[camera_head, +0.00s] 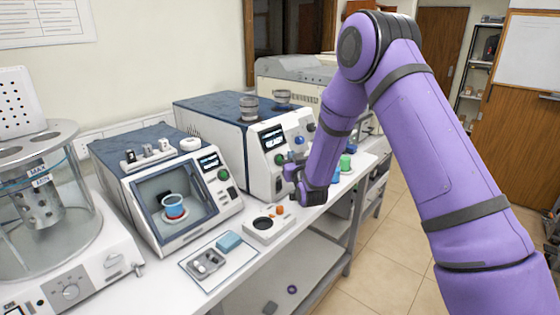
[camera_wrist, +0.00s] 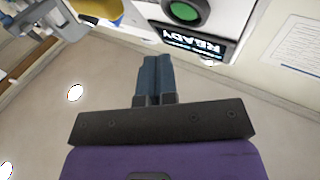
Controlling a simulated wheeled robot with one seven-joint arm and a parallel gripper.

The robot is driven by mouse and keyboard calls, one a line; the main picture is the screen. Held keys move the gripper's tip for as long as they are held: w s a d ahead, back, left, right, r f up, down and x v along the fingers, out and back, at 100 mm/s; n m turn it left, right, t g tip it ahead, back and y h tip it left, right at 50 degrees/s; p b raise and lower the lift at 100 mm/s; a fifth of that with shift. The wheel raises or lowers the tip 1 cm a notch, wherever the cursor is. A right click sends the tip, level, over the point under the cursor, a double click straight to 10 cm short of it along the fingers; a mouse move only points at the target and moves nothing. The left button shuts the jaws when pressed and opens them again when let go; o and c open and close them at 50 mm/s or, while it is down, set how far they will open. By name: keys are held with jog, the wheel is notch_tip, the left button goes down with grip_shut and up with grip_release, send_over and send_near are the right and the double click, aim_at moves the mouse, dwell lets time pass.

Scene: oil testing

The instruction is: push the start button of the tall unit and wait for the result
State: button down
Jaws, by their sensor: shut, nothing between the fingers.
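The tall unit (camera_head: 215,112) is a white machine with a dark blue top, in the middle of the bench in the head view. Its front has a lit display (camera_head: 272,137) and a green start button (camera_head: 279,159). In the wrist view the green button (camera_wrist: 184,11) is at the top edge, beside the display (camera_wrist: 196,43), which reads READY upside down. My gripper (camera_wrist: 155,60) is shut and empty, its blue-grey fingertips just short of the panel in the picture, offset from the button. I cannot tell whether the tips touch anything.
A smaller unit (camera_head: 140,180) with a windowed chamber holding a blue-rimmed cup (camera_head: 173,206) stands to the left. A glass bath (camera_head: 45,200) is at the far left. A tray (camera_head: 218,262) and small parts lie on the bench front. Green and blue items are right of my gripper.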

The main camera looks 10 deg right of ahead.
jog(key=shift+w+a+f, duration=0.45)
jog(key=shift+w+a, duration=0.15)
jog(key=shift+w, duration=0.25)
dwell(1.6)
jog(key=shift+w+a+f, duration=0.2)
jog(key=shift+w+a, duration=0.05)
jog(key=shift+w+a+f, duration=0.15)
jog(key=shift+w+a, duration=0.05)
jog(key=shift+w, duration=0.1)
dwell(0.8)
jog(key=shift+s+d, duration=0.1)
dwell(0.4)
jog(key=shift+s+d+r, duration=0.35)
jog(key=shift+s, duration=0.15)
jog(key=shift+s+d+r, duration=0.35)
jog(key=shift+s+d, duration=0.1)
jog(key=shift+s, duration=0.15)
jog(key=shift+s+d+r, duration=0.35)
jog(key=shift+s+d, duration=0.1)
jog(key=shift+s, duration=0.2)
jog(key=shift+s+d+r, duration=0.35)
jog(key=shift+s+d, duration=0.1)
jog(key=shift+s, duration=0.15)
